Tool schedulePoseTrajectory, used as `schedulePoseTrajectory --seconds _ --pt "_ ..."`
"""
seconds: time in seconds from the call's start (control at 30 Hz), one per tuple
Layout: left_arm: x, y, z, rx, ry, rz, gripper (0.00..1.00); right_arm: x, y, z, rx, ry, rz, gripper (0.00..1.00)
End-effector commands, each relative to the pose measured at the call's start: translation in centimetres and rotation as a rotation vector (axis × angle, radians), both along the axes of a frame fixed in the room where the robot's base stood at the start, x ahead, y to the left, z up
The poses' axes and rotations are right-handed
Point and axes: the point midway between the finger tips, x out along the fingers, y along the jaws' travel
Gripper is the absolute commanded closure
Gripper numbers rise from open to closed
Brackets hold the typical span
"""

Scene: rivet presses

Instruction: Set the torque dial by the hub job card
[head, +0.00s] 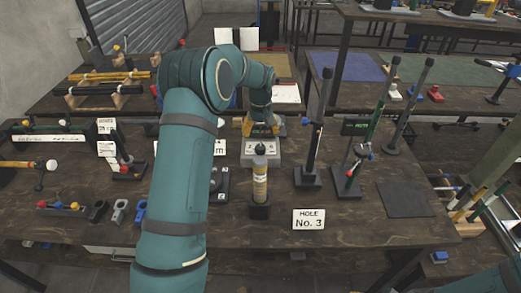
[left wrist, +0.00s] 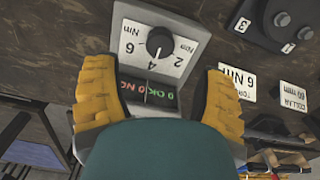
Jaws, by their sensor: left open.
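The torque dial is a dark round knob (left wrist: 160,42) on a light grey box (left wrist: 190,30) marked 2, 4, 6 and Nm in the left wrist view. Its white mark seems to face near the 4, but it is small. My left gripper (left wrist: 160,100) is open, with yellow fingers spread to either side of the box's display end and nothing between them. In the head view the gripper (head: 262,126) is just behind the box (head: 260,158). A card reading 6 Nm (left wrist: 238,83) and a collar card reading 60 mm (left wrist: 292,95) lie beside it. My right gripper is out of view.
A HOLE No. 3 card (head: 308,219) is near the front edge. A dark mat (head: 407,199) lies empty at right.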

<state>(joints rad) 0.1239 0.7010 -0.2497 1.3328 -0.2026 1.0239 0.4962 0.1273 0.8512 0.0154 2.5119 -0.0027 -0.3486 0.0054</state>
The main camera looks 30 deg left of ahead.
Motion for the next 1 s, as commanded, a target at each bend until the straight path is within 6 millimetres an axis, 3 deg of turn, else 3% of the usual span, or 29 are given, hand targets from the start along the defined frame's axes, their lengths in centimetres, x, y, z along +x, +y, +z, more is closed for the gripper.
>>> schedulePoseTrajectory --seconds 0.2,0.4,0.83,0.87,1.0 --pt "-0.1 0.0 -4.3 -0.001 0.002 0.001 0.29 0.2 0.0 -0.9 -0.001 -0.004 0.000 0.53" --pt "-0.1 0.1 -6.7 0.000 0.001 0.001 0.29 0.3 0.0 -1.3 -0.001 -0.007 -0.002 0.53" --pt "0.0 0.0 -7.4 0.000 0.000 0.001 0.29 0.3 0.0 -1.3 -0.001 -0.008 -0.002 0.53" --pt "0.0 0.0 -7.5 0.000 0.000 0.001 0.35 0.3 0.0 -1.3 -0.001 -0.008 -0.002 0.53" --pt "0.0 0.0 -7.4 0.000 0.000 0.001 0.84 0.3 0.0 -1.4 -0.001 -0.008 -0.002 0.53"
